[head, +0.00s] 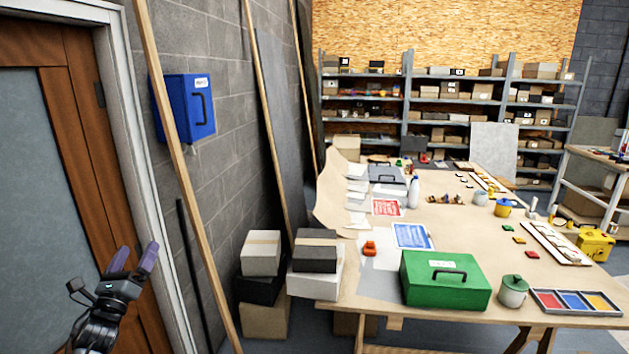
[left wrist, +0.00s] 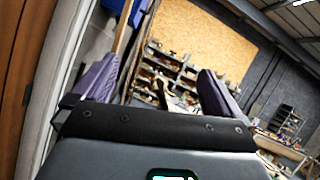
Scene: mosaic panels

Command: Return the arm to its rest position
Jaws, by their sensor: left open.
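My left gripper (head: 134,263) is raised at the lower left of the head view, in front of the wooden door (head: 85,150) and its pale frame. Its two purple-grey fingers are apart with nothing between them. In the left wrist view the fingers of the left gripper (left wrist: 155,88) are also spread wide and empty, with the shelves and plywood wall far beyond. My right gripper is in neither view.
A work table (head: 455,230) on the right holds a green case (head: 445,290), a paint tray (head: 575,302) and papers. Stacked boxes (head: 262,253) stand left of it. A leaning wooden plank (head: 178,160) and a blue wall box (head: 190,108) are near my left arm.

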